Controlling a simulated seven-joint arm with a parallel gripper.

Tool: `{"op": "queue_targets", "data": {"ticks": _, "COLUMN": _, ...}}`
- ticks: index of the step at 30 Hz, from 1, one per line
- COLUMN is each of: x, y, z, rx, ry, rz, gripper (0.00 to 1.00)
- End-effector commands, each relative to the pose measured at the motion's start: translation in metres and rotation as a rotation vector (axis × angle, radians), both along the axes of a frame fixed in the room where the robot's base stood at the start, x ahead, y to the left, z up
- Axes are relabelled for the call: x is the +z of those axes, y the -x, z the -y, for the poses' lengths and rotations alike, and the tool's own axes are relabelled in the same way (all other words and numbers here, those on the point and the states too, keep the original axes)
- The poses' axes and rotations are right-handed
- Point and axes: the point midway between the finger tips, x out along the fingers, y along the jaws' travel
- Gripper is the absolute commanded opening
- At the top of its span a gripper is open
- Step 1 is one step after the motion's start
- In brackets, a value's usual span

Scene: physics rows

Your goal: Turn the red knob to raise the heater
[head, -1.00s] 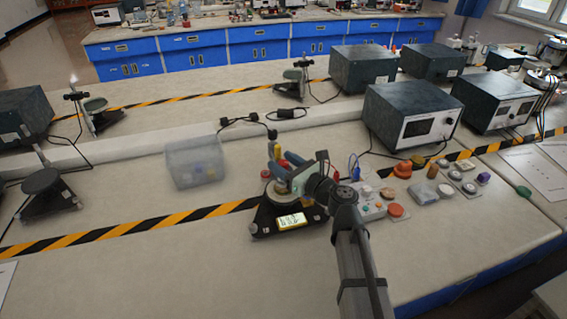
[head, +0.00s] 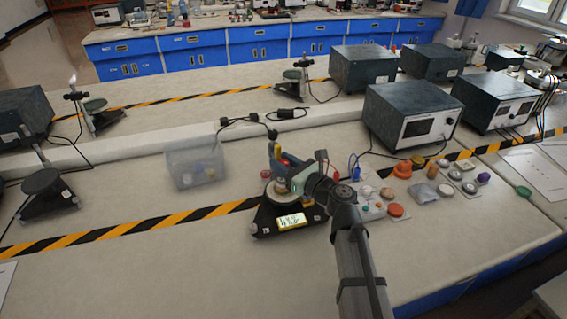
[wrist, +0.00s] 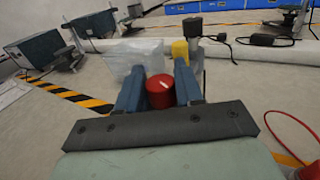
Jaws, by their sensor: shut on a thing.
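The red knob (wrist: 159,92) is a round cap with a small white mark on top. It sits between the two blue fingers of my gripper (wrist: 159,88) in the wrist view, and the gripper is shut on it. In the head view my gripper (head: 282,166) is over a stand with a black base (head: 262,222) and a yellow-framed display (head: 292,221). The display digits are too small to read. My arm and gripper hide much of this stand, and I cannot make out which part is the heater.
A clear plastic box (head: 194,165) is left of the stand. A button panel (head: 371,209) and several small coloured parts lie to the right. A dark power unit (head: 398,112) stands behind them.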

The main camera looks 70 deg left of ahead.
Motion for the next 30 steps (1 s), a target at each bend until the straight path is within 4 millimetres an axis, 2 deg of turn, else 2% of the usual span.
{"op": "queue_targets", "data": {"ticks": 11, "x": -0.0002, "y": -0.0024, "z": -0.003, "rx": 0.142, "ry": 0.001, "rz": 0.0, "gripper": 0.06}}
{"op": "queue_targets", "data": {"ticks": 30, "x": -0.0003, "y": -0.0022, "z": -0.0052, "rx": 0.73, "ry": 0.001, "rz": 0.001, "gripper": 0.06}}
